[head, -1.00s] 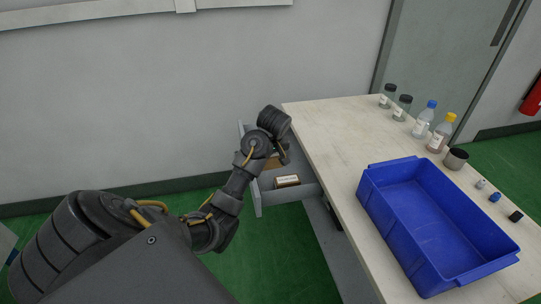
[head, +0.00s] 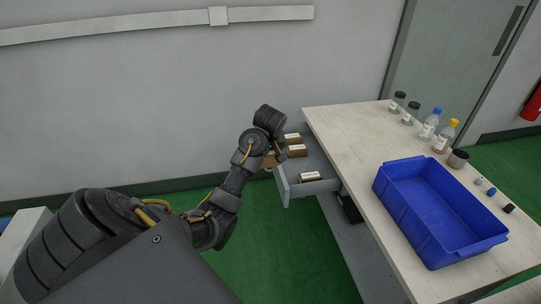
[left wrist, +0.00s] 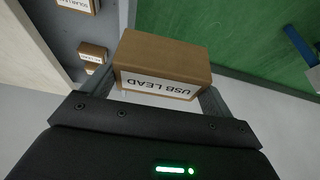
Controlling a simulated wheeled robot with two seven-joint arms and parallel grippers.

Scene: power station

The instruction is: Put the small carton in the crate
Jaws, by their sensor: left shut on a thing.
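In the left wrist view a small brown carton (left wrist: 165,52) with a white label reading "USB LEAD" sits between the two fingers of my left gripper (left wrist: 160,82). The gripper is shut on it. My right gripper is not in view.
Several other cartons (head: 312,177) lie in the drawer, below the pale tabletop (head: 340,135). Bottles and jars (head: 429,124), a dark cup (head: 458,158) and small caps (head: 491,191) line the table's far right side. The tabletop left of the crate is clear.

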